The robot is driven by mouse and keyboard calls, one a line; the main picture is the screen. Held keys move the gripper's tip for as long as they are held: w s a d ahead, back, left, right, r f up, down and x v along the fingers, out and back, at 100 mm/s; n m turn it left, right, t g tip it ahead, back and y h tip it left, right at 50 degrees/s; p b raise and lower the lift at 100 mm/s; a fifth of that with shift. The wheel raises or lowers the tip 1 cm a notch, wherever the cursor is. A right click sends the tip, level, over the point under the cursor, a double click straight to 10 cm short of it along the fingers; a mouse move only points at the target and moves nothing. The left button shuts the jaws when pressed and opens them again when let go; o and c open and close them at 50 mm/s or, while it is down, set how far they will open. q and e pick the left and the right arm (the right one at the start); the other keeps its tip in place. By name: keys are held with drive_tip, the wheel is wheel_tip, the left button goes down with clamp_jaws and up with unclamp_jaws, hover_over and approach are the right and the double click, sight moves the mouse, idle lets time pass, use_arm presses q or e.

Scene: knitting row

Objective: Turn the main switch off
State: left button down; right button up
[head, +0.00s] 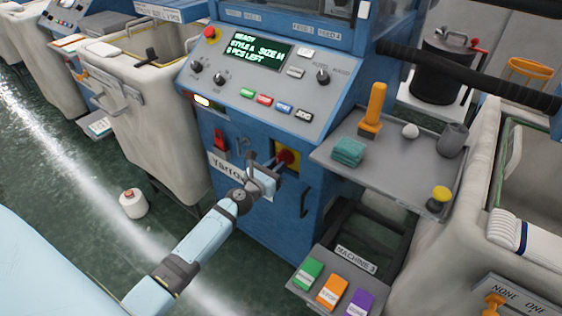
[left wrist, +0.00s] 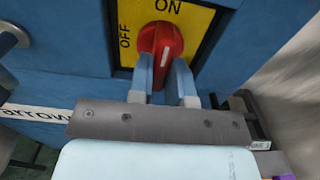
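The main switch is a red rotary knob (left wrist: 162,42) on a yellow plate (left wrist: 205,19) in the left wrist view. ON is printed above it and OFF to its left. The knob's white mark stands nearly upright, in line with ON. My left gripper (left wrist: 164,78) has one finger on each side of the knob's grip, with red filling the gap between them. In the head view the left gripper (head: 272,170) is at the knob (head: 285,157) on the blue machine's front, partly covering the plate. My right gripper is not in view.
A control panel (head: 262,75) with a lit display and a red emergency button (head: 210,32) sits above. A red lever (head: 220,142) is left of the switch. A grey shelf (head: 385,170) juts out at right.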

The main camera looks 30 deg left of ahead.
use_arm(q)
drive_tip(key=shift+r+n+p, duration=0.1)
drive_tip(key=shift+n+p, duration=0.2)
drive_tip(key=shift+n, duration=0.5)
drive_tip(key=shift+n+p, duration=0.55)
drive_tip(key=shift+n, duration=0.85)
drive_tip(key=shift+n+p, duration=1.15)
drive_tip(key=shift+n, duration=0.45)
drive_tip(key=shift+n+p, duration=0.3)
drive_tip(key=shift+n, duration=0.2)
